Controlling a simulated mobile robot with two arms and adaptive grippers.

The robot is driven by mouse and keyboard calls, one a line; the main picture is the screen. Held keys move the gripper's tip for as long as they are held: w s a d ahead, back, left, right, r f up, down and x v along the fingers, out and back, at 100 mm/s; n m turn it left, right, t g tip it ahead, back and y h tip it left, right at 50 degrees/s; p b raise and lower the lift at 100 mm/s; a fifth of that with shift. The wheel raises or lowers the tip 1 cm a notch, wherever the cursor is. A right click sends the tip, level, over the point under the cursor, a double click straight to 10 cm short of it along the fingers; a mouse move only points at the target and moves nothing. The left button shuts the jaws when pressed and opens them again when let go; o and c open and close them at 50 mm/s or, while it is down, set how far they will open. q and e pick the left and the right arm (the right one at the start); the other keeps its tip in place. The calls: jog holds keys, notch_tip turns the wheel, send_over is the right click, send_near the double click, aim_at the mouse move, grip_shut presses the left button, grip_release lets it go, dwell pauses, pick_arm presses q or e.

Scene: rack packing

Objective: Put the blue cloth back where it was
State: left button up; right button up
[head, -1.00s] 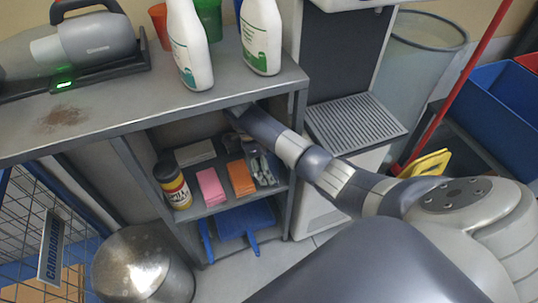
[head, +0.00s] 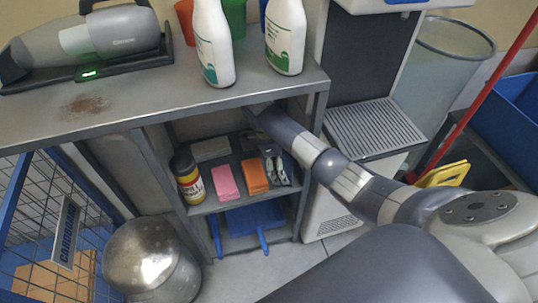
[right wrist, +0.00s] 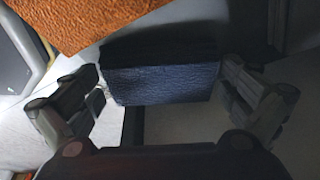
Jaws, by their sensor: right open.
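The blue cloth (right wrist: 160,85) is a dark blue, textured block in the right wrist view. It lies between the two fingers of my right gripper (right wrist: 160,100), which is open, with a finger close to each end of the cloth. I cannot tell whether the fingers touch it. In the head view my right arm reaches under the top board of the grey shelf unit (head: 235,99), and the gripper and blue cloth are largely hidden there. My left gripper is not in view.
On the middle shelf are a pink cloth (head: 226,182), an orange cloth (head: 254,176), a grey cloth (head: 211,149) and a yellow-labelled container (head: 187,180). A blue dustpan (head: 255,217) is below. White bottles (head: 286,40) stand on top.

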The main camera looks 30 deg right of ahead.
jog(key=p+v, duration=0.1)
jog(key=v, duration=0.4)
jog(key=shift+d, duration=0.15)
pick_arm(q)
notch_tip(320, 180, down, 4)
pick_arm(e)
jog(key=shift+w+a+r, duration=0.2)
jog(key=shift+w+a, duration=0.2)
jog(key=shift+a, duration=0.3)
jog(key=w+a, duration=0.1)
jog(key=a, duration=0.1)
jog(key=w+a+b, duration=0.1)
jog(key=w+a, duration=0.1)
jog(key=a, duration=0.1)
jog(key=w+a, duration=0.2)
jog(key=shift+w+a+f, duration=0.15)
jog(key=shift+w, duration=0.05)
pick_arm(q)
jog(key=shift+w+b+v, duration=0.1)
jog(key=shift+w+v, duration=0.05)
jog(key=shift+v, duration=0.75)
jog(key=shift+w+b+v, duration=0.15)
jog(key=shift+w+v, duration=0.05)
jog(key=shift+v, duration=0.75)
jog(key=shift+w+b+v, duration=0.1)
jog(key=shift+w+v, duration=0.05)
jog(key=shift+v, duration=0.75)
pick_arm(e)
jog(key=shift+w+a, duration=0.45)
jog(key=shift+a, duration=0.15)
